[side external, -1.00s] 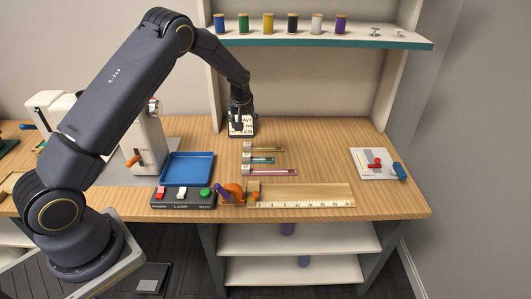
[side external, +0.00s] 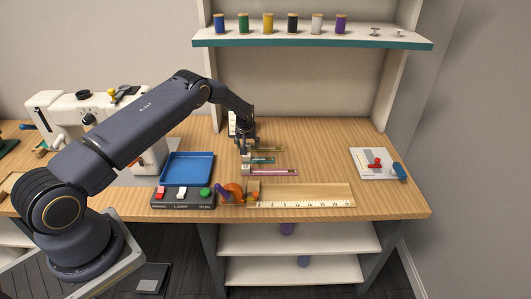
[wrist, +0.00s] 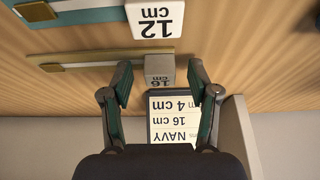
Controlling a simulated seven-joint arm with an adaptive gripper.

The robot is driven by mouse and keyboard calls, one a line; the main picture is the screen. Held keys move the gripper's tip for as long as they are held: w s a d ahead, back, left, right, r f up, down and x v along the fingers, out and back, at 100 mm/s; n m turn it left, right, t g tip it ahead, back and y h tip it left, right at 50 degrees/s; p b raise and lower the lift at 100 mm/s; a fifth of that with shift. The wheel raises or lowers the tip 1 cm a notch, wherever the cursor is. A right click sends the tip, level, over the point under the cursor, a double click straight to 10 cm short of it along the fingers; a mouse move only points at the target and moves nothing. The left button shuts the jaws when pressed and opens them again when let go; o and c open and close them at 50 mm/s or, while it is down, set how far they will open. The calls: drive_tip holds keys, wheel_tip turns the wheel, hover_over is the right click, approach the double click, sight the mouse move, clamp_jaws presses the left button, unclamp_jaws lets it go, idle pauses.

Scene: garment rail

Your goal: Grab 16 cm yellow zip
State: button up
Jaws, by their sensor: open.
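The yellow zip (side external: 268,149) lies flat on the table behind the teal and pink zips. In the wrist view the yellow zip (wrist: 95,58) runs left from a grey block marked 16 cm (wrist: 159,68). My gripper (side external: 246,152) is low over the block end of the zips. In the wrist view my gripper (wrist: 159,78) is open, with its fingertips on either side of the 16 cm block. I cannot tell whether they touch it. In the side view my gripper hides that block.
The teal zip (side external: 262,160) has a white block marked 12 cm (wrist: 155,20). The pink zip (side external: 275,172) lies in front. A card (wrist: 174,117) reading NAVY, 16 cm, 4 cm stands behind.

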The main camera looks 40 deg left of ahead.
clamp_jaws()
idle(0.5)
drive_tip(key=shift+r, duration=0.15)
